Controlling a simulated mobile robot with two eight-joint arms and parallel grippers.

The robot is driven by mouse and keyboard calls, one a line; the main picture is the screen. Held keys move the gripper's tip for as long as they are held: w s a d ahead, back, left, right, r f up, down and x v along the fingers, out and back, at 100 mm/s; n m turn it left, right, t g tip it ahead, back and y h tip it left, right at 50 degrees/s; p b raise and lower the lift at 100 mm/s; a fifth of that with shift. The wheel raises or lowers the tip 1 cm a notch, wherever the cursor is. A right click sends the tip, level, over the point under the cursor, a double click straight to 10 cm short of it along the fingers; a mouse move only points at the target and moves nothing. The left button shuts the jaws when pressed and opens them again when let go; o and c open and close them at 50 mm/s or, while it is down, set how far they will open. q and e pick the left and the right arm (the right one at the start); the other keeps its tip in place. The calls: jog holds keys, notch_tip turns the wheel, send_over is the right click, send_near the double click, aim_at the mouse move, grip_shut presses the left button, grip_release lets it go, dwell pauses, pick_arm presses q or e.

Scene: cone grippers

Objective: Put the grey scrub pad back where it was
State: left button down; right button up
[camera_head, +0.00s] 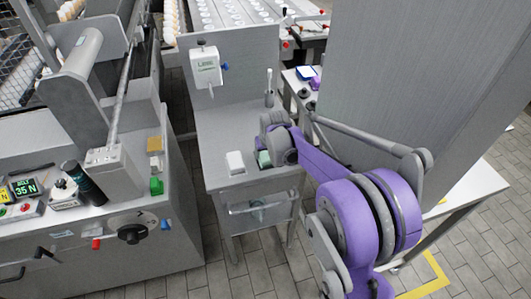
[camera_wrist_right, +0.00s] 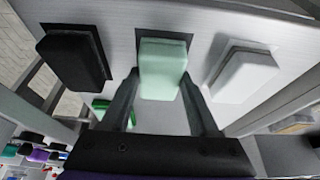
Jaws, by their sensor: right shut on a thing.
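My right gripper (camera_wrist_right: 160,76) is shut on a mint-green pad (camera_wrist_right: 163,60), with one finger on each side of it. In the head view the gripper (camera_head: 270,153) is low over the grey stand, and the green pad (camera_head: 263,159) shows partly beside it. I cannot tell whether the pad touches the surface. A dark grey, almost black pad (camera_wrist_right: 74,56) sits to the left in the wrist view, and a white pad (camera_wrist_right: 243,74) to the right. The white pad also shows in the head view (camera_head: 235,162). The dark pad is hidden there. My left gripper is out of view.
The grey stand (camera_head: 215,125) has an upright back panel with a labelled white box (camera_head: 205,66). A holder with a brush (camera_head: 269,95) stands behind my gripper. A machine (camera_head: 120,225) is at the left, and a large grey panel (camera_head: 405,75) rises at the right.

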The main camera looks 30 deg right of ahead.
jog(key=o, duration=1.2)
jog(key=shift+f, duration=0.1)
jog(key=shift+r, duration=0.2)
jog(key=p+v, duration=0.1)
jog(key=v, duration=1.1)
jog(key=s+a+f+n, duration=0.1)
jog(key=s+a, duration=0.3)
jog(key=s, duration=0.4)
jog(key=s+a+f+n, duration=0.1)
jog(key=s+a+f, duration=0.3)
jog(key=s, duration=0.4)
jog(key=s+a+f+y, duration=0.1)
jog(key=s+a+f, duration=0.2)
jog(key=s+a, duration=0.3)
jog(key=shift+s+f+n+t, duration=0.1)
jog(key=shift+s+n+t, duration=0.25)
jog(key=shift+s, duration=1.25)
jog(key=shift+d, duration=0.1)
